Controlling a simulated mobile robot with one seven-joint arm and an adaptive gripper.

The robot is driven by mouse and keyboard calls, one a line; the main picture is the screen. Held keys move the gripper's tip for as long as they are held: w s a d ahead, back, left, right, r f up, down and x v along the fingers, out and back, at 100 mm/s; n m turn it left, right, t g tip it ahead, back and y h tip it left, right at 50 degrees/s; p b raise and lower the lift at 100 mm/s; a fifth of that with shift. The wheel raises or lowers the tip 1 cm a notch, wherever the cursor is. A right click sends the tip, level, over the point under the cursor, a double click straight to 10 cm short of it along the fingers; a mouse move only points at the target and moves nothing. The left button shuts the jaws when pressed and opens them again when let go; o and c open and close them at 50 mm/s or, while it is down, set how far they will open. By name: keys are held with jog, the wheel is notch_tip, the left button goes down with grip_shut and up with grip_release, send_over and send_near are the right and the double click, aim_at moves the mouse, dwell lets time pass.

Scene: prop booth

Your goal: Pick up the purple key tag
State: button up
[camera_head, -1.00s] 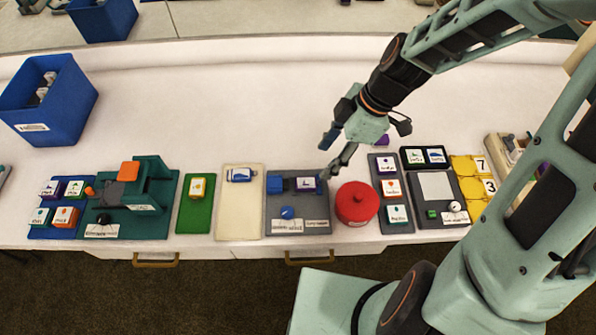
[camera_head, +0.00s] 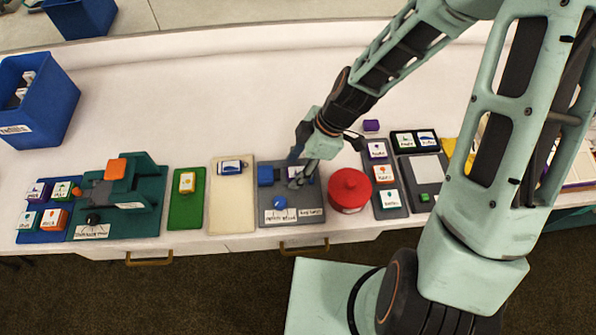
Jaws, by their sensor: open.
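My gripper (camera_head: 297,170) is open and low over the grey tray (camera_head: 292,199) in the middle of the table. A purple tag with a white label (camera_head: 309,178) lies on that tray, mostly hidden behind my gripper's fingers; I cannot tell whether they touch it. Another purple tag with a white label (camera_head: 377,149) lies at the top of the narrow grey tray on the right. A third purple tag (camera_head: 37,191) lies on the blue tray at far left. I cannot read which is the key tag.
A blue block (camera_head: 266,175) and a blue round piece (camera_head: 280,202) share the grey tray. A red lidded pot (camera_head: 349,190) stands just right of it. A cream board (camera_head: 231,205) lies to the left. A small purple block (camera_head: 371,125) lies behind.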

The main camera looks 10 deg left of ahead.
jog(key=shift+f, duration=0.15)
jog(key=c, duration=1.2)
